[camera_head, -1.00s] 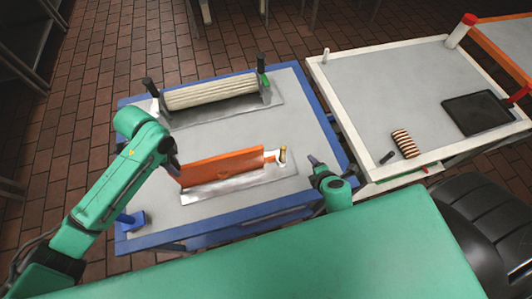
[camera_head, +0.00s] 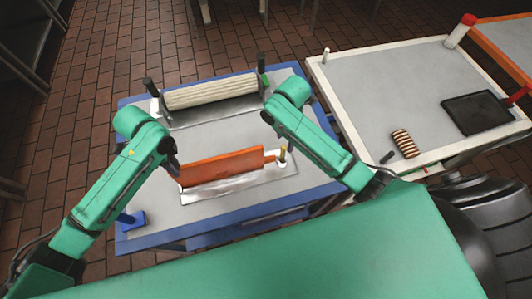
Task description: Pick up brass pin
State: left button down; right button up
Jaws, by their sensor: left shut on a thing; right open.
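The brass pin (camera_head: 283,153) is a small upright yellow piece in a white holder at the right end of a metal base plate (camera_head: 240,185). An orange board (camera_head: 222,166) stands on edge along this plate, its narrow right end close to the pin. My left gripper (camera_head: 176,169) is at the board's left end and shut on it; its fingers are mostly hidden. My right gripper (camera_head: 268,118) is open and empty, above the table, behind and slightly left of the pin. Its fingertips are small and hard to make out. My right forearm passes just right of the pin.
A ribbed roller (camera_head: 211,92) on a stand with dark posts lies at the back of the blue-edged table (camera_head: 130,243). A white-edged table (camera_head: 335,110) at right holds a striped roll (camera_head: 404,143), a small dark piece (camera_head: 387,158) and a black tray (camera_head: 478,114).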

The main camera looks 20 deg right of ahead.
aim_at(283, 147)
notch_tip(283, 147, down, 6)
jog(key=shift+a+f, duration=0.15)
jog(key=shift+f, duration=0.05)
grip_shut()
jog(key=shift+r, duration=0.1)
dwell(1.3)
